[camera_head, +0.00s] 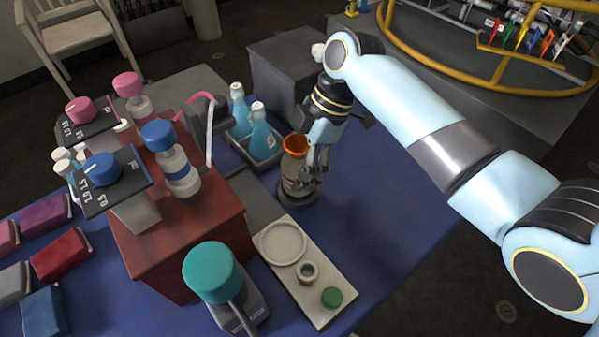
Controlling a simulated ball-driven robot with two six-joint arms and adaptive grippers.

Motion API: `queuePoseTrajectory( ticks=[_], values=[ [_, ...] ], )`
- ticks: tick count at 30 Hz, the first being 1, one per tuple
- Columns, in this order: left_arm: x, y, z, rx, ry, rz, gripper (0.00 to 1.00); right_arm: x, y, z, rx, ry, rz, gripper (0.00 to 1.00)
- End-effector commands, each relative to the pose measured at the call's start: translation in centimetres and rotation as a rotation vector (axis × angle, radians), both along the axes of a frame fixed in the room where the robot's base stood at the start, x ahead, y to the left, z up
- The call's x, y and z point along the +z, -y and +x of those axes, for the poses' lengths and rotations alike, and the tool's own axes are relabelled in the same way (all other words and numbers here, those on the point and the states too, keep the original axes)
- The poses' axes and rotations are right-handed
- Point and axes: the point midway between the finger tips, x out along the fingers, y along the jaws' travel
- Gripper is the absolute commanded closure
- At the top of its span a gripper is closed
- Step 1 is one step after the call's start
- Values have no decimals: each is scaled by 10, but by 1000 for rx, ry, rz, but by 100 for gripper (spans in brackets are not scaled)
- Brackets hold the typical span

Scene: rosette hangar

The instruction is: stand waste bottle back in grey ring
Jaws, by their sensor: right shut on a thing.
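The waste bottle (290,172) is pale, with a wide orange top, and looks upright. My right gripper (308,180) is shut on its right side. A dark grey ring (299,200) lies on the blue table right under the bottle. The bottle's foot meets the ring in the picture, but I cannot tell if it is seated inside or just above it. The gripper fingers hide part of the bottle. My left gripper is out of view.
A grey tray (238,148) with light-blue bottles (262,137) stands just behind left. A red-brown block (188,240) with bottles stands left. Blue table (385,210) right is clear.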

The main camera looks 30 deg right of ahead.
Motion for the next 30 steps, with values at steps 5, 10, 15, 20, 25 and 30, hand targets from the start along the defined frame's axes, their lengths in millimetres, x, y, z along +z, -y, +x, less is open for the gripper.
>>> queuePoseTrajectory(
  ticks=[5,10,15,20,25,30],
  values=[
    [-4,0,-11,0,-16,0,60,-23,0,-1,-1,-1,0,83],
    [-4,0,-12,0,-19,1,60,-24,0,-1,0,0,0,83],
    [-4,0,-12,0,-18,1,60,-26,0,-1,0,0,0,83],
    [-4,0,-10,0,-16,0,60,-27,0,-1,0,0,0,27],
    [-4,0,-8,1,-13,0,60,-27,0,-1,-1,0,0,18],
    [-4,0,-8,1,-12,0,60,-26,1,-1,-1,0,0,18]
  ],
)
